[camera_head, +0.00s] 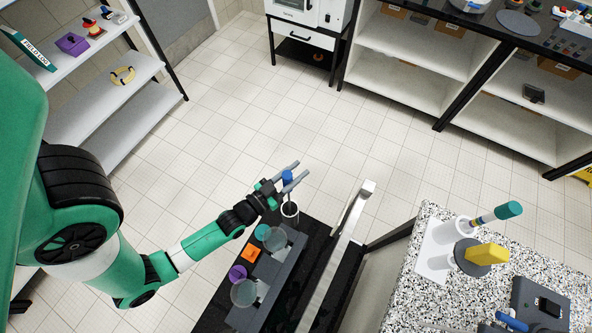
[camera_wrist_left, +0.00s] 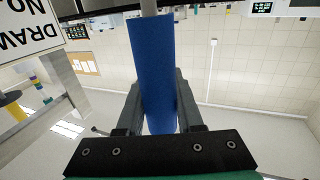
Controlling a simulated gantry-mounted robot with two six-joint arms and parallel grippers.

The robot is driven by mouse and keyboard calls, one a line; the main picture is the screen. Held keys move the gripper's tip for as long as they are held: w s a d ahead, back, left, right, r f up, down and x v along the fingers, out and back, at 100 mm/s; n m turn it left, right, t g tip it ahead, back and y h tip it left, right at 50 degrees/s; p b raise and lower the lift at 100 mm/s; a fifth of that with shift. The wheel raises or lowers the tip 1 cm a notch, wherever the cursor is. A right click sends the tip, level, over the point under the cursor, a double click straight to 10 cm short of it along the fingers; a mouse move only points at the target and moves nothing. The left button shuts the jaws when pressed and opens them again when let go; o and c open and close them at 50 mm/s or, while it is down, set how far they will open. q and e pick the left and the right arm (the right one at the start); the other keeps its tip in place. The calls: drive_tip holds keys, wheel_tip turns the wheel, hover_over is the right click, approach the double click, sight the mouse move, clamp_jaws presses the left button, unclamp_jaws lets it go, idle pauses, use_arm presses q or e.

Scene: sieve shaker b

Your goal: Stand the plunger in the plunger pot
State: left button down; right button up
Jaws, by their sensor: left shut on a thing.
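My left gripper (camera_head: 290,178) is shut on the blue handle of the plunger (camera_head: 287,176). In the left wrist view the blue handle (camera_wrist_left: 155,75) lies between the fingers, with a thin grey rod leaving its end. Below it in the head view is a white-rimmed round opening (camera_head: 289,210) beside the dark bench edge. I cannot tell whether this is the plunger pot or part of the plunger. My right gripper is not in view.
The dark bench (camera_head: 310,237) holds a grey rack (camera_head: 266,277) with clear cups, an orange block (camera_head: 251,253) and a purple item (camera_head: 237,273).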

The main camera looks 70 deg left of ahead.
use_arm(q)
drive_tip(key=shift+f, duration=0.3)
drive_tip(key=shift+c, duration=2.4)
unclamp_jaws()
drive_tip(key=v, duration=1.1)
drive_tip(key=shift+s+b, duration=0.3)
drive_tip(key=shift+b, duration=0.05)
drive_tip(key=shift+d, duration=0.1)
